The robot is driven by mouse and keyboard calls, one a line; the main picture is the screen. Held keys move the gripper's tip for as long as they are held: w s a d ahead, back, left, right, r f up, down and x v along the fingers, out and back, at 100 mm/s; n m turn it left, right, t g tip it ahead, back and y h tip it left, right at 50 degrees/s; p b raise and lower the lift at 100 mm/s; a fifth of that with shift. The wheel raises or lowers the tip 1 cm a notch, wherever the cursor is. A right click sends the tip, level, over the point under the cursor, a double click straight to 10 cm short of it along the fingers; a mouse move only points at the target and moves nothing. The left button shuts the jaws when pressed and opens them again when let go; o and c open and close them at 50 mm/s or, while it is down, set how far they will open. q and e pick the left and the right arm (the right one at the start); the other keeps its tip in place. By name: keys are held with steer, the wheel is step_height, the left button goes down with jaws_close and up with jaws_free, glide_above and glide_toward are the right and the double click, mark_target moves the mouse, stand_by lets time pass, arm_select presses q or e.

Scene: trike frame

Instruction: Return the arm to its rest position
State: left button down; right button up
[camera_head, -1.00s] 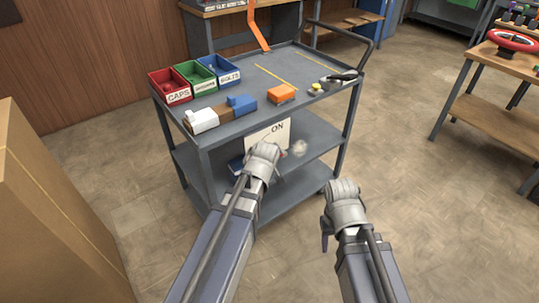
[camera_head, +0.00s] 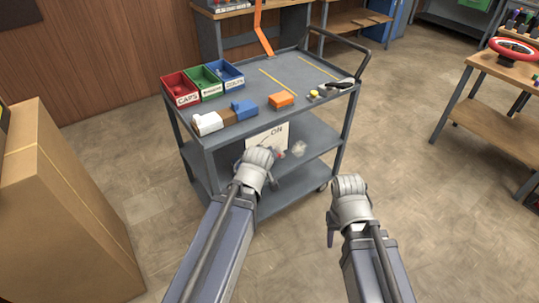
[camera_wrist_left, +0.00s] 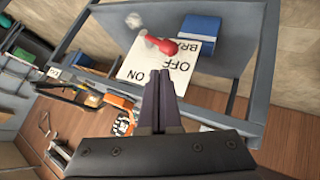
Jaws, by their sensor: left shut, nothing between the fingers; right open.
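My left gripper (camera_head: 256,168) is in front of the near side of the grey cart (camera_head: 207,160). In the left wrist view its two dark fingers (camera_wrist_left: 160,85) are together with nothing between them. Beyond them is a white panel (camera_wrist_left: 155,65) marked ON and OFF, with a red handle (camera_wrist_left: 168,47); the fingers overlap the panel's edge in that view, and I cannot tell the gap. The panel also shows in the head view (camera_head: 266,139). My right gripper (camera_head: 338,232) hangs low over the floor to the right of the cart, open, its fingers mostly hidden by its wrist.
The cart top holds red (camera_head: 182,88), green (camera_head: 206,82) and blue (camera_head: 228,73) bins, blocks and an orange part (camera_head: 282,99). A cardboard box (camera_head: 70,210) stands at left. A wooden table (camera_head: 500,110) with a red wheel is at right. Floor between cart and table is free.

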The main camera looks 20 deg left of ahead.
stand_by(0.3)
arm_select(q)
steer(key=s+d+f+m+g, duration=0.3)
steer(key=s+d+m+g, duration=0.25)
steer(key=s+d, duration=0.3)
steer(key=s+d+f+m+g, duration=0.4)
steer(key=s+d+m, duration=0.3)
steer(key=s, duration=0.3)
step_height(320, 180, up, 15)
steer(key=p, duration=1.4)
steer(key=shift+a+h+p, duration=0.15)
steer(key=shift+h+p, duration=0.15)
steer(key=shift+p, duration=0.1)
